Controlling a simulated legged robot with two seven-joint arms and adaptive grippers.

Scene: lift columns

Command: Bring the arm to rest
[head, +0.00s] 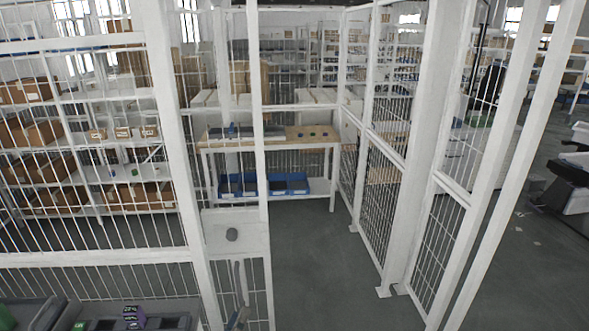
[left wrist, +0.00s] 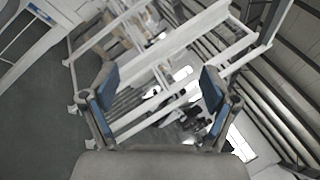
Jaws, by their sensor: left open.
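My left gripper (left wrist: 158,88) shows large in the left wrist view. Its two grey fingers with blue pads stand wide apart, and nothing is between them. Behind them are white frame bars, grey floor and the roof, strongly tilted. In the head view only a small grey and blue part at the bottom, left of centre, looks like this gripper (head: 238,318); it is hard to make out against the mesh. My right gripper is in neither view.
White mesh fencing (head: 95,258) stands close in front and to the left. An opening shows grey floor (head: 320,265). Behind is a wooden-topped workbench (head: 300,143) with blue bins (head: 289,184) below. Shelves with brown boxes (head: 45,132) stand left.

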